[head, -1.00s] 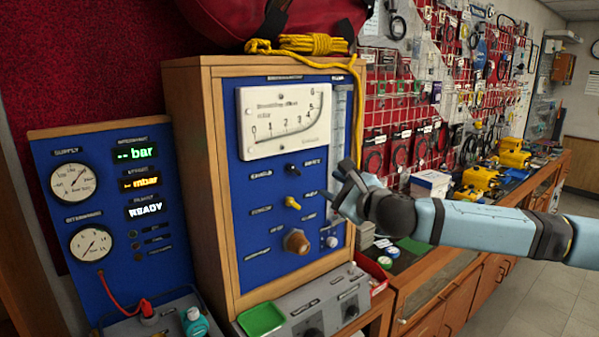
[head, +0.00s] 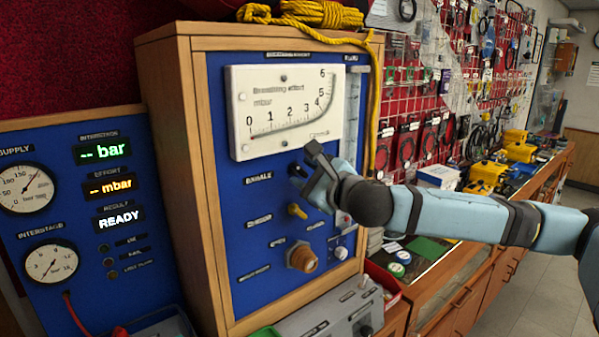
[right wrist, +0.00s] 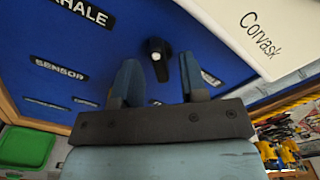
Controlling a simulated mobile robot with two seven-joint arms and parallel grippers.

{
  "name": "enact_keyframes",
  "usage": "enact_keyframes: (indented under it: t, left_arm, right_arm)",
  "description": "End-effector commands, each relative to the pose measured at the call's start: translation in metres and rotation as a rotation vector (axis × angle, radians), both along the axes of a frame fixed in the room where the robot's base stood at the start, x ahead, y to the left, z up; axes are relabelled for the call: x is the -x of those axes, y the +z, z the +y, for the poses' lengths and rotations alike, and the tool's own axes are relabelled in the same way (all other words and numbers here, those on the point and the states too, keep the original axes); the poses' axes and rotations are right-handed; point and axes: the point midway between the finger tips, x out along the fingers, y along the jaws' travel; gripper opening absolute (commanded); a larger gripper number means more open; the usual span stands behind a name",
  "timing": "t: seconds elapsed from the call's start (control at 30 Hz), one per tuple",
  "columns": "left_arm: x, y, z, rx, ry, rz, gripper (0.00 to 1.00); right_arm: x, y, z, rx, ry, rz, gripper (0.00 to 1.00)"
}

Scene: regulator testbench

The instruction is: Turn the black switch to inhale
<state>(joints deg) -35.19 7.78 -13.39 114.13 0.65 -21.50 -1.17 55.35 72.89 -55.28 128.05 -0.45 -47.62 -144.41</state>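The small black switch (head: 296,170) is on the blue panel (head: 240,220) below the large white gauge, partly hidden by my right gripper. In the right wrist view the black switch (right wrist: 158,62) has a pale mark on its end and lies between and just beyond my fingers. My right gripper (head: 308,170) is in front of the switch; in the right wrist view the gripper (right wrist: 158,80) is open, with an empty gap between its two fingers. A label ending in "HALE" (right wrist: 82,13) is beside the switch. My left gripper is not in view.
A yellow switch (head: 297,211) and a brown knob (head: 302,258) are below on the same panel. The white gauge (head: 282,108) sticks out above. A yellow rope (head: 375,120) hangs down the cabinet's right edge. A green tray (right wrist: 28,145) shows below.

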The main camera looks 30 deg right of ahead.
Motion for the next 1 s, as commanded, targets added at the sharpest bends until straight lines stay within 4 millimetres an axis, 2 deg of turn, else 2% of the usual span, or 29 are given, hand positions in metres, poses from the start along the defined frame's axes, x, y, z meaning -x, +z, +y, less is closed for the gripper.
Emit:
enact_keyframes:
  t: [0.4, 0.6, 1.0]
  left_arm:
    - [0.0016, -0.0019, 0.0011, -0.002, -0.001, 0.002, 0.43]
    - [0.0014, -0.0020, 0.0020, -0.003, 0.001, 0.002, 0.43]
    - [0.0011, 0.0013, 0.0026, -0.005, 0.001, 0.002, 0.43]
  right_arm:
    - [0.0011, 0.0005, 0.0021, 0.000, -0.001, -0.001, 0.39]
    - [0.0010, 0.0004, 0.0021, 0.000, -0.001, -0.001, 0.00]
    - [0.0009, 0.0011, 0.0019, -0.051, -0.002, 0.004, 0.00]
